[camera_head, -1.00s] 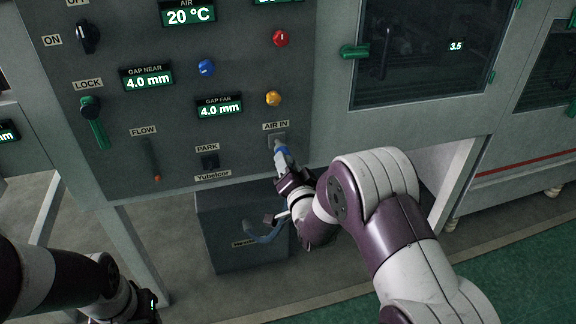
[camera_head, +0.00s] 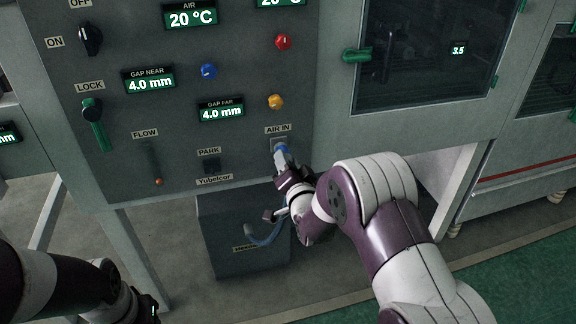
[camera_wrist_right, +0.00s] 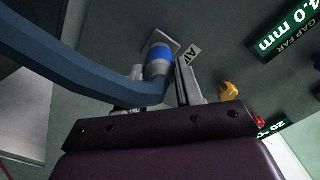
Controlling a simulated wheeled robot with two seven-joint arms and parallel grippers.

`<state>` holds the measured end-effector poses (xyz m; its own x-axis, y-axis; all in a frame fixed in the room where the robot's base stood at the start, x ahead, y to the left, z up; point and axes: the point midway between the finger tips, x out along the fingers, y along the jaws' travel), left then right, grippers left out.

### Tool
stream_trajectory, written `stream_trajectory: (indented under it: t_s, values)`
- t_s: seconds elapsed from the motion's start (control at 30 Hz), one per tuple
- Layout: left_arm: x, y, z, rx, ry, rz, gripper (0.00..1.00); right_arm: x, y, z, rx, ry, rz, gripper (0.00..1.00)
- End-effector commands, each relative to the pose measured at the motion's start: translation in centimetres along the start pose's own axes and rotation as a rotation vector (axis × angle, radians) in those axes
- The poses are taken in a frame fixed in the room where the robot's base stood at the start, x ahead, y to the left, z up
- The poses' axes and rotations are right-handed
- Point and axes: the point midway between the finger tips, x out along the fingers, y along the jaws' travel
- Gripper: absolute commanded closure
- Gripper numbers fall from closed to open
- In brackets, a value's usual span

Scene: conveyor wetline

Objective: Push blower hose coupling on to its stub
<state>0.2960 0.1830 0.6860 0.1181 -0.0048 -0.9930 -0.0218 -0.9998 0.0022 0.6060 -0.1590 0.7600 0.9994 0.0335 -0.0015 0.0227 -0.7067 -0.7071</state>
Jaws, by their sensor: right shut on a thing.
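The hose coupling with a blue band (camera_head: 281,151) is at the AIR IN stub on the grey panel. In the right wrist view the coupling (camera_wrist_right: 158,58) is lined up with the square stub plate (camera_wrist_right: 160,40); its front end is at the plate, but I cannot tell how far on it sits. My right gripper (camera_head: 283,166) is shut on the coupling from below. One finger (camera_wrist_right: 187,80) shows beside it in the wrist view. The blue-grey hose (camera_wrist_right: 60,60) curves away left. My left gripper (camera_head: 148,306) is low at the left, its fingers unclear.
The PARK holder (camera_head: 210,165) is left of AIR IN. A yellow knob (camera_head: 275,102), a blue knob (camera_head: 208,71) and a red knob (camera_head: 283,41) stick out above. A dark box (camera_head: 245,262) stands below the panel. A green door handle (camera_head: 355,55) is at upper right.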

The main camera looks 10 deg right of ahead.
Motion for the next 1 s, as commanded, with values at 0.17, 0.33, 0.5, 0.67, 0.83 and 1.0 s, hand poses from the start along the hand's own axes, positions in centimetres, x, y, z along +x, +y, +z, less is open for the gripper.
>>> stream_trajectory:
  t_s: [0.17, 0.33, 0.5, 0.67, 0.83, 1.0]
  values:
    - [0.2, 0.0, 0.0, 0.000, 0.000, 0.000, 0.57, 0.5, 0.0, 0.0, 0.000, 0.001, -0.001, 1.00]
    - [0.3, 0.0, 0.0, 0.000, 0.000, 0.000, 0.57, 0.8, 0.0, 0.0, 0.000, 0.001, -0.001, 1.00]
    - [0.3, 0.0, 0.0, 0.000, 0.000, 0.000, 0.57, 0.8, 0.0, -0.1, 0.000, 0.001, -0.001, 0.34]
    - [0.3, 0.0, 0.0, 0.000, 0.000, 0.000, 0.57, 0.8, 0.0, 0.0, 0.000, 0.001, -0.001, 0.34]
    - [0.0, 0.0, 0.0, 0.000, 0.000, 0.000, 0.57, 0.0, -0.1, -0.1, 0.000, -0.001, 0.001, 0.34]
    - [-1.0, 0.0, -0.1, 0.000, 0.000, 0.000, 0.57, -4.1, -0.3, -0.2, 0.000, -0.001, 0.001, 0.34]
